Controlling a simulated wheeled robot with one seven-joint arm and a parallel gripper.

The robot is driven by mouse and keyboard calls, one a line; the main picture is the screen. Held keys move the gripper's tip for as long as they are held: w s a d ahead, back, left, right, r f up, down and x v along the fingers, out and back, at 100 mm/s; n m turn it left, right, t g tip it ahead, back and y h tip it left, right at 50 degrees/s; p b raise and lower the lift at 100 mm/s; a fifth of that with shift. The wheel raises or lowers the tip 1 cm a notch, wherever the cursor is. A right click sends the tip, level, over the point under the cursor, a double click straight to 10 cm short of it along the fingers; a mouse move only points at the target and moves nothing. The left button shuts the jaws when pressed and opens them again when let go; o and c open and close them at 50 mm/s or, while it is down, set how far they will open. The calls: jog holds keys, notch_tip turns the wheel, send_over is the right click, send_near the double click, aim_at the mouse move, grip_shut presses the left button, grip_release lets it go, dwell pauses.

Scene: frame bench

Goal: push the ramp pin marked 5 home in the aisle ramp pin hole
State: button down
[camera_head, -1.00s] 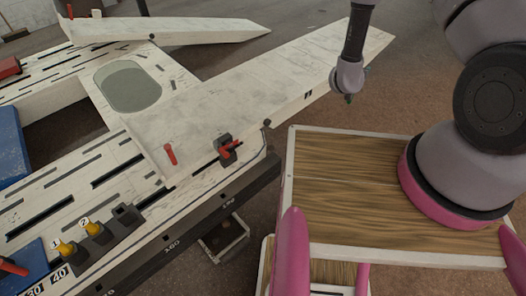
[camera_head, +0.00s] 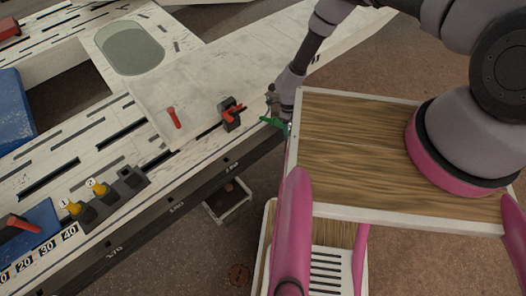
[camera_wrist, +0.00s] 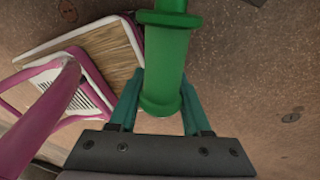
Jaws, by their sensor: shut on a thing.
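My gripper (camera_wrist: 162,85) is shut on a green pin (camera_wrist: 168,55), a smooth cylinder with wider collars, in the wrist view. No number shows on the pin from this side. In the head view my gripper (camera_head: 277,121) is low beside the bench's near edge, right of a red-handled clamp (camera_head: 231,114); green shows at its tip, but pin and fingers cannot be told apart there. The pale ramp panel (camera_head: 195,85) lies left of and behind the gripper, with a red pin (camera_head: 174,117) standing in it. I cannot make out the aisle ramp pin hole.
A dark rack (camera_head: 107,205) holds yellow pins marked 1 (camera_head: 75,208) and 2 (camera_head: 99,188), plus an empty-looking socket. A wood-topped deck (camera_head: 390,150) with a pale rim is close right of the gripper. Brown floor lies below.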

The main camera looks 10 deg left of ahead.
jog(key=s+a+f+m+y, duration=0.2)
jog(key=s+a+f, duration=0.3)
jog(key=s+a, duration=0.3)
jog(key=shift+a+m+t, duration=0.4)
jog(key=shift+a+m, duration=0.45)
jog(key=shift+m, duration=0.05)
jog(key=shift+r, duration=0.15)
jog(key=shift+w+a, duration=1.85)
jog(key=shift+a, duration=0.3)
